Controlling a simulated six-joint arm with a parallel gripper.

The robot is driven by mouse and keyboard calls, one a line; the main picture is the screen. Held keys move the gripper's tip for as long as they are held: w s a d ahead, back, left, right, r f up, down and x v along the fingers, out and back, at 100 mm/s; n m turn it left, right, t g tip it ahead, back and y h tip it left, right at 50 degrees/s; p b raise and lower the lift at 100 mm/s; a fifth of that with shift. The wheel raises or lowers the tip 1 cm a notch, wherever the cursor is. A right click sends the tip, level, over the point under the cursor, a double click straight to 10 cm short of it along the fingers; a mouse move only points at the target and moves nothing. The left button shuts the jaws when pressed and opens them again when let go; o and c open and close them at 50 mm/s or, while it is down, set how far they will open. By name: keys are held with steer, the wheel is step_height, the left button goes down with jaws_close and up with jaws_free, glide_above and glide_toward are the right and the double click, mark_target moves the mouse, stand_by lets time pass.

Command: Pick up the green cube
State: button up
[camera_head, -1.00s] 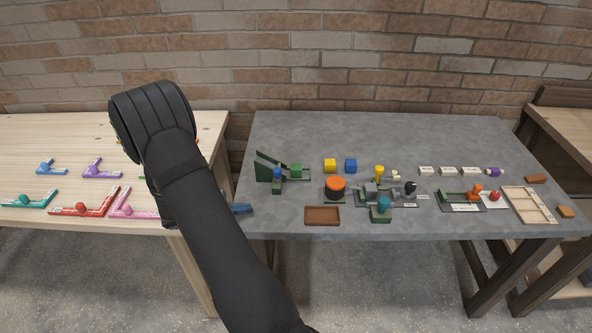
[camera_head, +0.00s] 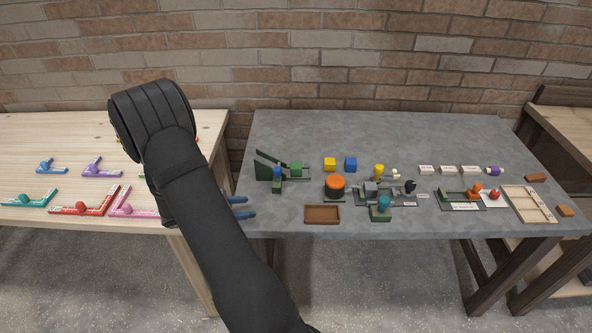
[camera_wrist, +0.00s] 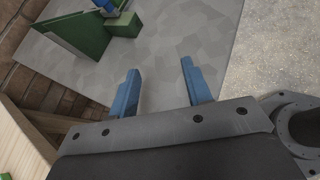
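The green cube (camera_head: 296,169) sits at the left of the grey table, beside a dark green wedge-shaped fixture (camera_head: 264,168). My gripper (camera_head: 243,207) has blue fingers and shows near the table's left front edge, to the lower left of the cube. In the wrist view my gripper (camera_wrist: 158,67) is open, with nothing between its fingers. The wedge-shaped fixture (camera_wrist: 75,36) and a green block (camera_wrist: 123,24) with a blue part on it lie ahead, at the top left. I cannot pick out the green cube for sure in the wrist view.
Yellow (camera_head: 330,164) and blue (camera_head: 350,164) cubes stand right of the green cube. A brown tray (camera_head: 322,214) and an orange-topped cylinder (camera_head: 335,187) stand in front. The table's back (camera_head: 400,135) is clear. A wooden table (camera_head: 60,135) with coloured pieces is at left.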

steer(key=shift+o, duration=1.4)
steer(key=shift+w+d+r, duration=0.15)
steer(key=shift+w, duration=0.1)
steer(key=w+d+r+m+g+y, duration=0.6)
steer(key=w+d+r+y, duration=0.4)
steer(key=w+d+r, duration=0.75)
steer(key=g, duration=0.1)
glide_above(296, 165)
steer(key=shift+n, duration=0.4)
steer(key=f, duration=1.1)
steer(key=shift+w+d+f, duration=0.25)
steer(key=shift+s+a+f, duration=0.15)
steer(key=shift+f, duration=1.25)
steer(key=shift+s+a+f, duration=0.1)
steer(key=shift+s+f, duration=0.05)
steer(key=shift+f, duration=1.2)
